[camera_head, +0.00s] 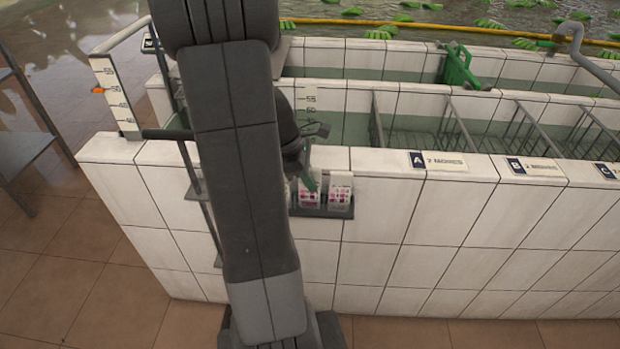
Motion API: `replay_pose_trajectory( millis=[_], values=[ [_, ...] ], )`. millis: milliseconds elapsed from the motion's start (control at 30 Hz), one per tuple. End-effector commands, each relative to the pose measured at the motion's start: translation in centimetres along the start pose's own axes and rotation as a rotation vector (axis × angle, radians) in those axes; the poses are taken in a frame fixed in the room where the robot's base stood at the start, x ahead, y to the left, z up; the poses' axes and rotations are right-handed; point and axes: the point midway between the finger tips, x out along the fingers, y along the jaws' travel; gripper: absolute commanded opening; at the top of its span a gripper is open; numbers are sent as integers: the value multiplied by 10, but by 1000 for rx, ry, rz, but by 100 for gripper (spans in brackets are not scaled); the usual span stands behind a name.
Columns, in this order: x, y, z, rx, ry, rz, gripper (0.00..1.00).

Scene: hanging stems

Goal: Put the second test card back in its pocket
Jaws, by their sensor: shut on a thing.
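A dark pocket holder (321,212) is fixed to the front of the white tiled wall, just right of my arm. Two white test cards with pink and purple squares show at it, side by side. The right card (340,194) stands upright in its pocket. The left card (304,196) shows at the left pocket, partly covered by my gripper (309,180). My gripper points down at this card and is shut on it. My arm hides part of the holder's left side, and I cannot tell how deep the left card sits.
The tiled tank wall runs rightward, with signs A (437,161) and B (535,167) on its top. Wire dividers and a green jug (460,68) are behind. A depth gauge (114,92) stands at the left corner. The floor in front is clear.

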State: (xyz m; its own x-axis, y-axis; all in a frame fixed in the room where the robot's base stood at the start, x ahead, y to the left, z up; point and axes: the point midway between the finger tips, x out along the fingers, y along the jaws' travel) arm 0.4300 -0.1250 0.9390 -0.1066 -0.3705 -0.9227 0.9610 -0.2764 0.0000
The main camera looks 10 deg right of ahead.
Motion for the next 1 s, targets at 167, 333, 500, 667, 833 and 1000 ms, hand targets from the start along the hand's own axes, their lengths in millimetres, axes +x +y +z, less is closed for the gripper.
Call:
replay_pose_trajectory(
  millis=[167,333,500,667,833,1000],
  values=[
    [2,0,-1,0,0,0,0],
    [5,0,-2,0,0,0,0],
    [7,0,-3,0,0,0,0],
    [7,0,-3,0,0,0,38],
    [7,0,-3,0,0,0,40],
    [4,0,-3,0,0,1,40]
  ],
)
